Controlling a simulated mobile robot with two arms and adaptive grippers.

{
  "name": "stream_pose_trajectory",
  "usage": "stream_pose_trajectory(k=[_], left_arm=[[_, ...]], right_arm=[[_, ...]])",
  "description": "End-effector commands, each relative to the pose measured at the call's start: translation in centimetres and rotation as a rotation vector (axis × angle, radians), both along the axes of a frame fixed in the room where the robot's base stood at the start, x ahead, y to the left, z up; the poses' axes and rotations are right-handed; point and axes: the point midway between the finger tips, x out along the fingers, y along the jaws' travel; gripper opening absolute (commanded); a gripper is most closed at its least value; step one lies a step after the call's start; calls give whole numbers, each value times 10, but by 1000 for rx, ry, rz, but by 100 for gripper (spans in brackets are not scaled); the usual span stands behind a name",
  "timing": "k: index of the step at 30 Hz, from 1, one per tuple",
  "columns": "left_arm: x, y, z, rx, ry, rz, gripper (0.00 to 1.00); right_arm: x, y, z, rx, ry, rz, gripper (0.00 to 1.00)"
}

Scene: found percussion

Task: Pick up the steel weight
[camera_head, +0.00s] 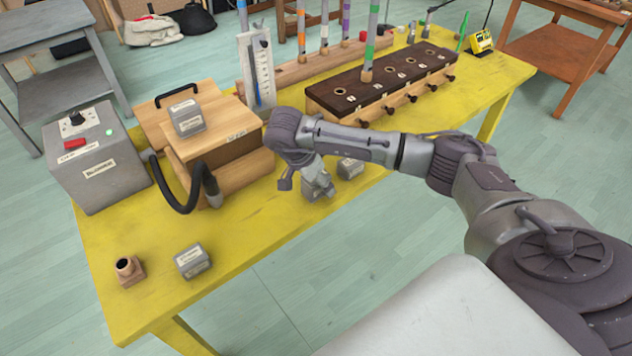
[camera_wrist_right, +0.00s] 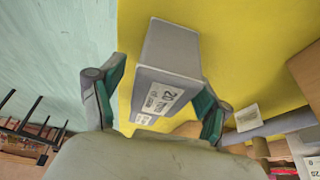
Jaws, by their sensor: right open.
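My right gripper (camera_head: 316,188) reaches down over the front edge of the yellow table. In the right wrist view the gripper (camera_wrist_right: 160,92) is open, with a green-padded finger on each side of a grey steel weight (camera_wrist_right: 172,48) with a white label. I cannot tell whether the pads touch it. My left gripper is out of view.
The yellow table (camera_head: 250,225) also holds a grey control box (camera_head: 95,155), a wooden box (camera_head: 225,150) with a black hose (camera_head: 180,205), a small wooden socket (camera_head: 128,270) and a dark block with holes (camera_head: 385,80). The front left table surface is mostly clear.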

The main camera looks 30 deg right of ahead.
Motion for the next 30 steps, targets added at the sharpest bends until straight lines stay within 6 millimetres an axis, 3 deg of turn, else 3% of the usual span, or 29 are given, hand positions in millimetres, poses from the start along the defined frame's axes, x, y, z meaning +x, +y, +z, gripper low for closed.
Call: stream_pose_trajectory(k=[10,23,30], left_arm=[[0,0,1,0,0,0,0],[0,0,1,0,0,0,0],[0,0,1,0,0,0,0]], right_arm=[[0,-3,-9,1,0,1,74],[1,-3,-8,1,-2,1,3],[1,-3,-7,1,-4,1,0]])
